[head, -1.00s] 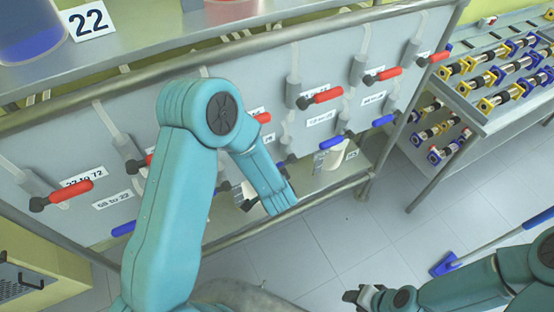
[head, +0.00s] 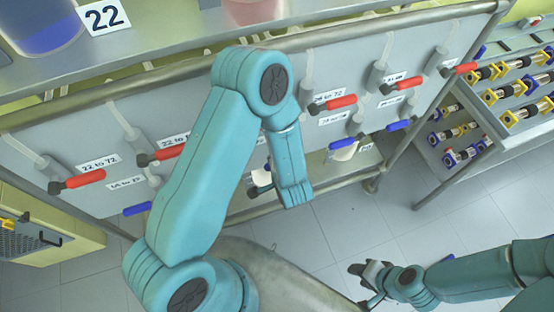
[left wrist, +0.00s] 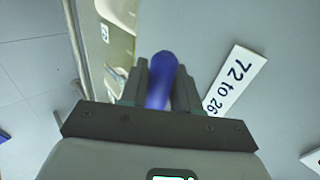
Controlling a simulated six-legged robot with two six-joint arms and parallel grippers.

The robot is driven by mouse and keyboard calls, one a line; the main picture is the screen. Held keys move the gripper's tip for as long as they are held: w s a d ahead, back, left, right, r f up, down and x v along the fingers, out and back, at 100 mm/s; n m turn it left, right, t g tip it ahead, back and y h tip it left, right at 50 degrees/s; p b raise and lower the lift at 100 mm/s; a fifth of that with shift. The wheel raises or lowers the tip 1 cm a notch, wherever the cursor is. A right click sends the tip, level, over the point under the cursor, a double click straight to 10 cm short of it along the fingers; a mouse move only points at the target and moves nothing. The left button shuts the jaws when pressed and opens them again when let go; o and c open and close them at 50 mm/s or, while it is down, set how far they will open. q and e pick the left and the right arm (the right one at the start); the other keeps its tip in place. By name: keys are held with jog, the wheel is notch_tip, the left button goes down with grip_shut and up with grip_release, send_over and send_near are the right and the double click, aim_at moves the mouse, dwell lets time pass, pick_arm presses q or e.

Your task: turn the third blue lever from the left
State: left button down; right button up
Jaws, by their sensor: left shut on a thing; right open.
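A grey panel (head: 40,135) carries a row of red levers with blue levers lower down. Blue levers show at the left (head: 137,208) and at the right (head: 342,143), with another (head: 399,125) further right. My left arm hides the panel's middle. In the left wrist view my left gripper (left wrist: 160,68) is shut on a blue lever (left wrist: 160,92), beside a label "72 to 26" (left wrist: 232,80). In the head view this grip is mostly hidden, so its place in the row cannot be told. My right gripper (head: 362,286) is open and empty above the floor, away from the panel.
A metal rail (head: 240,212) runs along the panel's lower edge. A shelf above holds a vessel with blue liquid (head: 40,25) and a "22" sign (head: 103,16). A rack of pump-like parts (head: 505,90) stands right.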

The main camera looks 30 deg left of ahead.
pick_arm(q)
jog(key=c, duration=1)
grip_release()
jog(key=shift+o, duration=0.3)
jog(key=shift+r, duration=0.1)
jog(key=shift+s+d+r, duration=0.15)
jog(key=shift+d+r, duration=0.1)
jog(key=shift+r, duration=0.05)
jog(key=p+v, duration=0.1)
jog(key=v, duration=1.4)
jog(key=shift+s+r, duration=0.15)
jog(key=shift+r, duration=0.05)
jog(key=shift+d, duration=0.15)
